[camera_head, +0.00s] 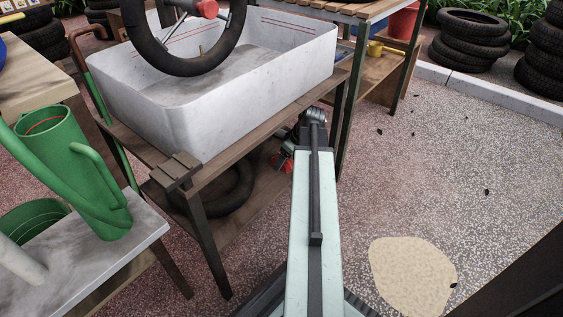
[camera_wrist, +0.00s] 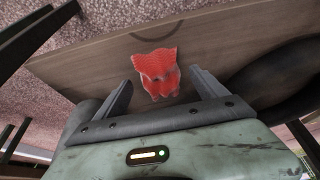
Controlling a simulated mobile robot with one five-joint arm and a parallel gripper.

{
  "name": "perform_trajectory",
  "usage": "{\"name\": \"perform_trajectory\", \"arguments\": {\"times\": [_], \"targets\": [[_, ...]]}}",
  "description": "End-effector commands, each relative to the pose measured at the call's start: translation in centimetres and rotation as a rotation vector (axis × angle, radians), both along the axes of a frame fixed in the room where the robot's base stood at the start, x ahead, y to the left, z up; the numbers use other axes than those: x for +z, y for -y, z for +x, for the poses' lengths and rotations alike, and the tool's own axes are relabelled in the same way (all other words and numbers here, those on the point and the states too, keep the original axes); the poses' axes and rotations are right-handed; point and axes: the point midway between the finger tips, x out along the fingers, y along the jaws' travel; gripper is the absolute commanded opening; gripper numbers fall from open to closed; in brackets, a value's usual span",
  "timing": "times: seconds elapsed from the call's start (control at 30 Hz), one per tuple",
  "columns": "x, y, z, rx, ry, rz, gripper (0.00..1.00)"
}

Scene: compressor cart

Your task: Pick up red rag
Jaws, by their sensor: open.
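The red rag (camera_wrist: 157,72) lies crumpled on a wooden shelf board (camera_wrist: 100,65) in the wrist view. My gripper (camera_wrist: 164,80) is open, and the rag shows between its two fingers, nearer the left one. I cannot tell whether either finger touches it. In the head view, a small part of the red rag (camera_head: 287,164) shows beside my arm on the lower shelf (camera_head: 262,189) of the wooden stand. My arm hides the rest of it, and the gripper's fingers are hidden there.
A white basin (camera_head: 150,118) with a wheel over it stands on top of the stand. A dark tyre (camera_head: 228,190) lies on the lower shelf; a dark round shape (camera_wrist: 272,82) is close right of my gripper. Green watering cans (camera_head: 88,180) stand at left. The floor at right is open.

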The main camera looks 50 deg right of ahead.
Motion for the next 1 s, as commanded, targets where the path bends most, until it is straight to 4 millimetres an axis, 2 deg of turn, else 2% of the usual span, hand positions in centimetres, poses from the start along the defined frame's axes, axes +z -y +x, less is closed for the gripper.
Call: {"name": "perform_trajectory", "arguments": {"times": [0.07, 0.27, 0.37, 0.5, 0.53, 1.0], "targets": [[-1.4, 0.0, 0.5, -0.001, 0.0, 0.0, 0.82], [-1.1, 0.0, 0.6, -0.001, 0.0, -0.001, 0.82], [-1.1, -0.1, 0.6, -0.001, 0.0, -0.001, 0.6], [-1.1, -0.1, 0.6, 0.0, 0.0, 0.0, 0.21], [-1.1, -0.1, 0.6, 0.0, 0.0, 0.0, 0.16], [-0.4, -0.2, 0.7, 0.002, 0.0, -0.001, 0.16]]}}
